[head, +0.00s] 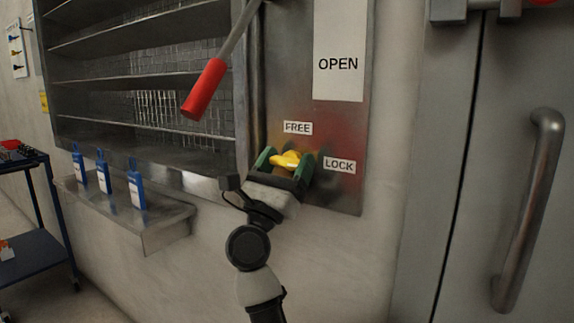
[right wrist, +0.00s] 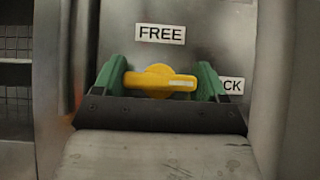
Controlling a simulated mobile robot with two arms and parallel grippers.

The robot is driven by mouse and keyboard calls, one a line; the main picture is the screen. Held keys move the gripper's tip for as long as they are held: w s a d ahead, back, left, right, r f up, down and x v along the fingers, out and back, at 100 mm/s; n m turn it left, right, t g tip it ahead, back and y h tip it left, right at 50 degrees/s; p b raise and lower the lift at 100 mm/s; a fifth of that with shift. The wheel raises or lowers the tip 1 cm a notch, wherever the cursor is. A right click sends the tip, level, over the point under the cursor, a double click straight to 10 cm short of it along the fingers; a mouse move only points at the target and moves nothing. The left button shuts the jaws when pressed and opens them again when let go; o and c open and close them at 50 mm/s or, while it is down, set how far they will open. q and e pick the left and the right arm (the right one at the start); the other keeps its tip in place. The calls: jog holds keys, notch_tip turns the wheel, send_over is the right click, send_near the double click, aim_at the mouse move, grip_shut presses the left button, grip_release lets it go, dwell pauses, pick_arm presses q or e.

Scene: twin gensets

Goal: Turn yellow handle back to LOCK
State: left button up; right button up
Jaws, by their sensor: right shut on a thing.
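The yellow handle (head: 288,159) sits low on the metal panel, below the FREE label (head: 298,128) and left of the LOCK label (head: 339,165). In the right wrist view the handle (right wrist: 158,81) lies about level, its pale mark on the right end, toward the partly hidden LOCK label (right wrist: 233,86). My right gripper (head: 284,163) has green fingers, one at each end of the handle; it is shut on the handle, as it also shows in the right wrist view (right wrist: 160,84). My left gripper is not in view.
A red-gripped lever (head: 205,90) hangs above left of the handle, near an OPEN sign (head: 338,64). Metal shelves (head: 140,80) and a tray (head: 165,232) with blue bottles (head: 136,188) are to the left. A door with a bar handle (head: 532,210) is at right.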

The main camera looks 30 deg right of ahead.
jog(key=shift+f, duration=0.1)
jog(key=o, duration=0.9)
jog(key=shift+a, duration=0.1)
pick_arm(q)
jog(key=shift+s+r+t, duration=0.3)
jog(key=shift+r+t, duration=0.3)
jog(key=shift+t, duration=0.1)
pick_arm(e)
jog(key=v, duration=1)
jog(key=shift+a+f, duration=0.25)
